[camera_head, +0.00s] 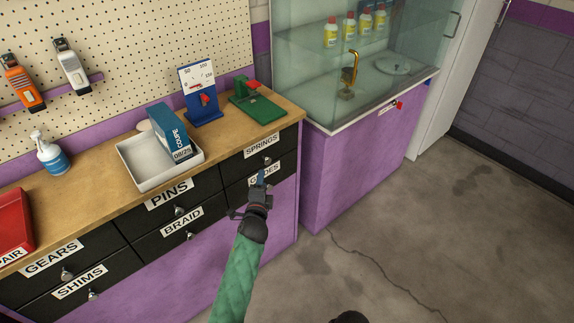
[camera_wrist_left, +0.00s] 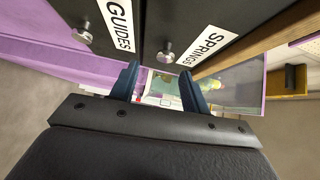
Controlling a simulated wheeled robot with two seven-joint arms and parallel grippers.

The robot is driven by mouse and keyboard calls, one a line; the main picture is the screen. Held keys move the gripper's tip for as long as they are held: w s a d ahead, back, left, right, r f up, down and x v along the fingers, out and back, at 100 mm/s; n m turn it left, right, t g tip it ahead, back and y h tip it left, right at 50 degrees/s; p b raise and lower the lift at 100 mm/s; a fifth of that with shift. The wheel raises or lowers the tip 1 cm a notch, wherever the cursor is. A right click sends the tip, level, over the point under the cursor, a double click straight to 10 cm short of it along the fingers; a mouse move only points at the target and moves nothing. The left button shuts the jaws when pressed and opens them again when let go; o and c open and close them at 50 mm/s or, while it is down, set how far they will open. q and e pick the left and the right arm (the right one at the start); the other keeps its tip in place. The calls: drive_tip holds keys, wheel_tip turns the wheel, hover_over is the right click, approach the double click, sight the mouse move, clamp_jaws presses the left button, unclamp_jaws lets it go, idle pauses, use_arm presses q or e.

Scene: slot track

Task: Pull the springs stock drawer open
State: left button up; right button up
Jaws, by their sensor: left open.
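The springs drawer (camera_head: 238,164) is the black top drawer at the right end of the workbench, with a white SPRINGS label and a metal knob (camera_head: 267,161). Its front looks flush with the bench, so it is shut. The guides drawer (camera_head: 233,195) is just below. My left gripper (camera_head: 260,178) is open and empty in front of these drawers, a little below the springs knob. In the left wrist view the springs knob (camera_wrist_left: 165,57) is just beyond and between the open fingers (camera_wrist_left: 158,82), apart from them. My right gripper is not in view.
On the bench top stand a white tray (camera_head: 135,178) with a blue box, a blue gauge stand (camera_head: 204,117) and a green device (camera_head: 258,108). A purple glass-topped cabinet (camera_head: 345,165) stands right of the bench. The floor (camera_head: 440,220) in front is clear.

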sight(267, 163)
use_arm(q)
drive_tip(key=w, duration=0.2)
drive_tip(key=w+d+p, duration=0.1)
drive_tip(key=w, duration=0.1)
drive_tip(key=w+d+r, duration=0.1)
drive_tip(key=w, duration=0.1)
drive_tip(key=shift+w+p, duration=0.3)
drive_tip(key=shift+w, duration=0.75)
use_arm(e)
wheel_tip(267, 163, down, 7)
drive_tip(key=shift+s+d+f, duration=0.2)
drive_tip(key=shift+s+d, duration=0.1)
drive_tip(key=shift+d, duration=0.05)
use_arm(q)
clamp_jaws()
